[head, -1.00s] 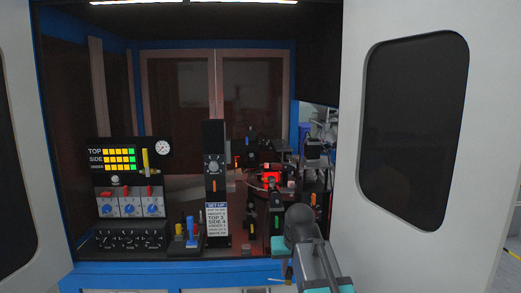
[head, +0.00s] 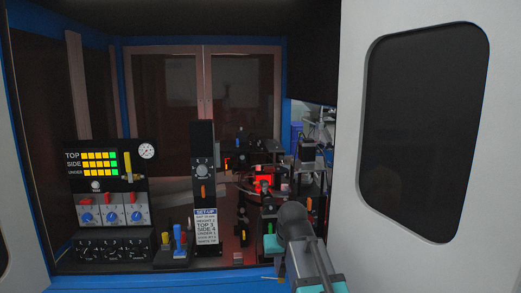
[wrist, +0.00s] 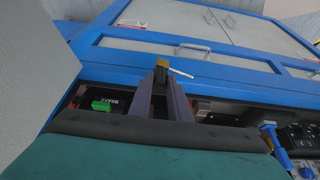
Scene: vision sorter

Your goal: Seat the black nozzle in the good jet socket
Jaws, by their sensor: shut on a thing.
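In the wrist view, my gripper (wrist: 160,84) is shut on a small dark piece with a brass-yellow end (wrist: 162,65). A thin pale rod (wrist: 182,72) sticks out to the right at that end. I cannot tell for sure that this piece is the black nozzle, as the fingers cover most of it. In the head view, the piece's orange-yellow end (head: 263,277) shows low, at the cabinet's front edge, beside my arm. My arm hides most of the gripper there. I cannot make out the good jet socket among the small dark fixtures.
A panel of yellow and green lamps (head: 98,162) stands at the left, above red-and-blue knobs. A dark post (head: 203,160) bears a set-up sign (head: 206,226). Several coloured pegs (head: 180,240) stand beside it. A red-lit station (head: 264,181) lies behind my arm. Open doors (head: 350,215) flank the cabinet.

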